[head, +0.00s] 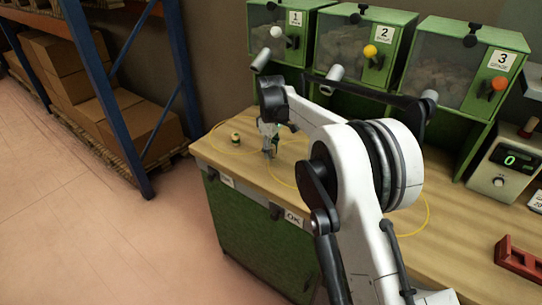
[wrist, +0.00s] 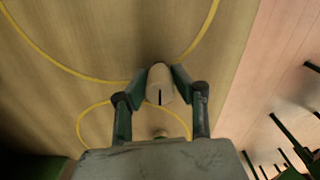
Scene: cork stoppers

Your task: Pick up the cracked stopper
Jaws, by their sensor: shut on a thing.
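My gripper (head: 268,152) is low over the left end of the wooden bench. In the wrist view, my gripper (wrist: 159,78) is shut on a pale stopper (wrist: 159,83), with one dark green finger on each side of it. The stopper has a dark narrow slit on the side facing the camera, which looks like a crack. I cannot tell whether it touches the bench top. In the head view the stopper is too small and too covered by the fingers to make out.
Yellow loops (wrist: 88,79) mark the bench top (head: 225,160). A small banded object (head: 235,138) stands left of my gripper. Green bins numbered 1 (head: 296,18), 2 (head: 383,32) and 3 (head: 502,60) stand behind. A scale (head: 502,178) and red block (head: 518,258) are at right.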

